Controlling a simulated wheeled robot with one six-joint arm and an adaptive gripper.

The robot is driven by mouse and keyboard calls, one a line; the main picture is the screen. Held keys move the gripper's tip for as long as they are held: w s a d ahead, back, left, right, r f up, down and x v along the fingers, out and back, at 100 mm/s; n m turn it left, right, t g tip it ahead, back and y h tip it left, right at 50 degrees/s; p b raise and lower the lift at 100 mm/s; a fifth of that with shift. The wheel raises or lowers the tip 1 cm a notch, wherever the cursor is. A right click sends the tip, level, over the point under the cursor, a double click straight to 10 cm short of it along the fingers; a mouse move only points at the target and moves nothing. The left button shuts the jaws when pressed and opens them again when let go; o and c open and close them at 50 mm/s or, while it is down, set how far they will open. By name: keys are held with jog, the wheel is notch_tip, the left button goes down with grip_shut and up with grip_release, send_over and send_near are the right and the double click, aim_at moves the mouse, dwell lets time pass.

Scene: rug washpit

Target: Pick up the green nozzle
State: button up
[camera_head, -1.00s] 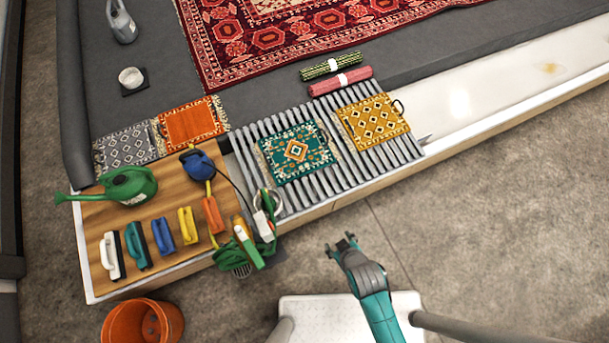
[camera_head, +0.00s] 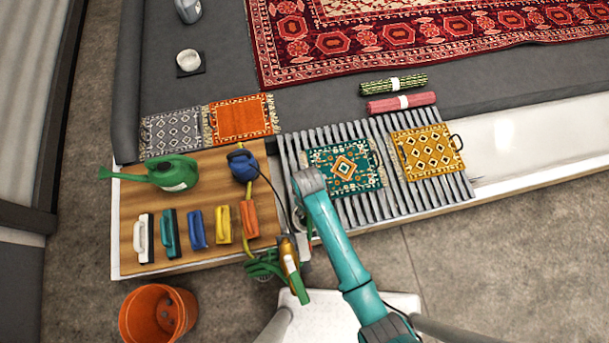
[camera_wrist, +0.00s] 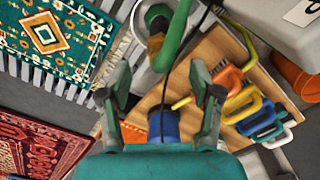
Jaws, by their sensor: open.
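The green nozzle (camera_head: 299,287) hangs at the front edge of the wooden board, beside a green coiled hose (camera_head: 262,265); its upper end looks orange and yellow. In the wrist view a green curved piece (camera_wrist: 174,38) with an orange-brown part beside it shows at the top centre, beyond my fingers; I cannot tell whether it is the nozzle or the hose. My gripper (camera_wrist: 162,95) is open, with its two fingers apart and nothing gripped. In the head view my arm hides most of the gripper, which is near the board's right end.
The wooden board (camera_head: 190,262) holds a green watering can (camera_head: 168,174), a blue sprayer (camera_head: 243,164) and several coloured brushes. A slatted rack (camera_head: 385,210) with small rugs adjoins it on the right. An orange bucket (camera_head: 158,315) stands on the floor in front.

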notch_tip(320, 180, down, 9)
dwell(0.6)
grip_shut()
